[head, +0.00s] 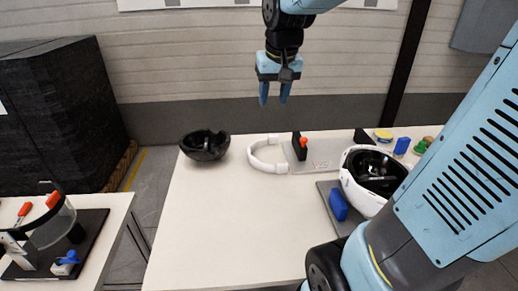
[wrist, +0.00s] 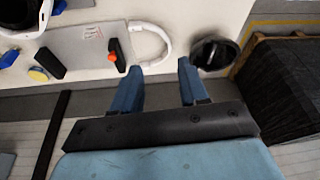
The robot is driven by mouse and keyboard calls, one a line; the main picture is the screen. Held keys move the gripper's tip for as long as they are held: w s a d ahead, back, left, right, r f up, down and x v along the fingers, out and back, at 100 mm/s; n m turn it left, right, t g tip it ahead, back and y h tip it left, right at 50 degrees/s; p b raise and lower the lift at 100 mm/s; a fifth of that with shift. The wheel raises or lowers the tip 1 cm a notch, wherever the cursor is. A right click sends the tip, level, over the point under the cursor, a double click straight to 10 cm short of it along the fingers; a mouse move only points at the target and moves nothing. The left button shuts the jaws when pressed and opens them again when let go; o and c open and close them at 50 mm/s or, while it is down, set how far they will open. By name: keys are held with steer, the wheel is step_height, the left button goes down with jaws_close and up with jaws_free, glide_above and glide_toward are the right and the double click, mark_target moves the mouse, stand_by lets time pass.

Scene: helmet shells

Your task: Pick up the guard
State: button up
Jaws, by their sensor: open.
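The guard looks to be the white curved band (head: 266,163) lying on the table at the left edge of a grey plate; it also shows in the wrist view (wrist: 165,44). My gripper (head: 274,97) is open and empty, fingers pointing down, high above the back of the table. In the wrist view my two blue fingers (wrist: 159,75) stand apart with nothing between them. The band lies beyond the fingertips, apart from them.
A black shell (head: 205,146) lies left of the band. The grey plate (head: 316,157) carries a black upright block with an orange knob (head: 303,142). A white helmet shell (head: 362,199) sits right, near a blue block (head: 338,205). The table's front left (head: 210,230) is clear.

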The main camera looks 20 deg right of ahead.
steer(key=w+f+g, duration=0.2)
steer(key=w+f, duration=0.5)
steer(key=w, duration=0.7)
steer(key=m+g, duration=0.1)
steer(key=g, duration=0.1)
glide_above(249, 151)
step_height(249, 151, down, 14)
steer(key=f, duration=0.8)
steer(key=shift+w+d, duration=0.1)
steer(key=shift+w, duration=0.3)
steer(key=shift+s+f, duration=0.2)
steer(key=shift+f, duration=1.1)
steer(key=shift+s+f, duration=0.15)
steer(key=shift+f, duration=1.15)
jaws_close()
